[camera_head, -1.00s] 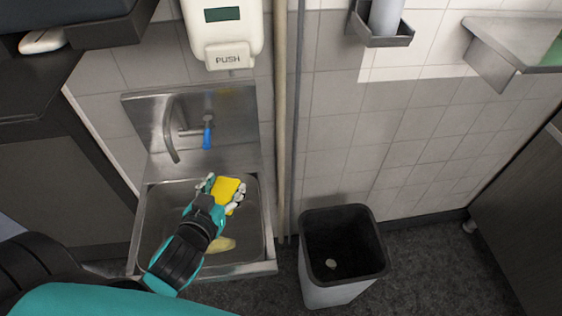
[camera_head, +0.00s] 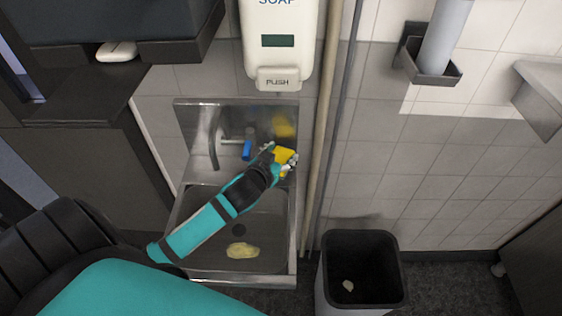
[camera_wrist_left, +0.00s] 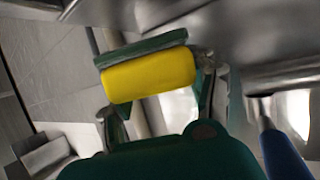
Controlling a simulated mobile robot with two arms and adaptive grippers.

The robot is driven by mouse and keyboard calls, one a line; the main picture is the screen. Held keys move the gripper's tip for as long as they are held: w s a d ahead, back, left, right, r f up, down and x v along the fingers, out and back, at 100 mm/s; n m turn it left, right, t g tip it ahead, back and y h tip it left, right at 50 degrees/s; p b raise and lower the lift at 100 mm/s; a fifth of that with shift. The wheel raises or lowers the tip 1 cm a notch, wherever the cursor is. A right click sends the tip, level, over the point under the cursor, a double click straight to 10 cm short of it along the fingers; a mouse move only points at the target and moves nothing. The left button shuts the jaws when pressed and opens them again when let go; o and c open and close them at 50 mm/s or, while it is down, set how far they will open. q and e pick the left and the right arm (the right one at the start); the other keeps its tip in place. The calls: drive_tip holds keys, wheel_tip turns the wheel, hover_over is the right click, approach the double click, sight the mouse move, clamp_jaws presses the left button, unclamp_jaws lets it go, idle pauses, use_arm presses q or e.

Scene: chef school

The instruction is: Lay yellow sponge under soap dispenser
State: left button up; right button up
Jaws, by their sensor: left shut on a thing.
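The yellow sponge (camera_head: 285,155) is held in my left gripper (camera_head: 280,157), over the back right part of the sink. In the left wrist view the sponge (camera_wrist_left: 150,76) has a dark green layer and sits between the two fingers (camera_wrist_left: 160,105). The white soap dispenser (camera_head: 279,45), marked SOAP and PUSH, hangs on the wall above the sink. The sponge is below it and apart from it. A yellow reflection shows on the steel backsplash behind. My right gripper is not in view.
The steel sink (camera_head: 272,225) holds a pale yellowish piece (camera_head: 242,250) on its bottom. Pipes (camera_head: 325,140) run down the wall at the right. A bin (camera_head: 361,270) stands right of the sink.

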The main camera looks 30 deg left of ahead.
use_arm(q)
drive_tip(key=shift+f, duration=1.8)
drive_tip(key=shift+f, duration=0.15)
drive_tip(key=o, duration=1.1)
drive_tip(key=shift+c, duration=0.2)
drive_tip(key=v, duration=1.2)
drive_tip(key=shift+b, duration=0.4)
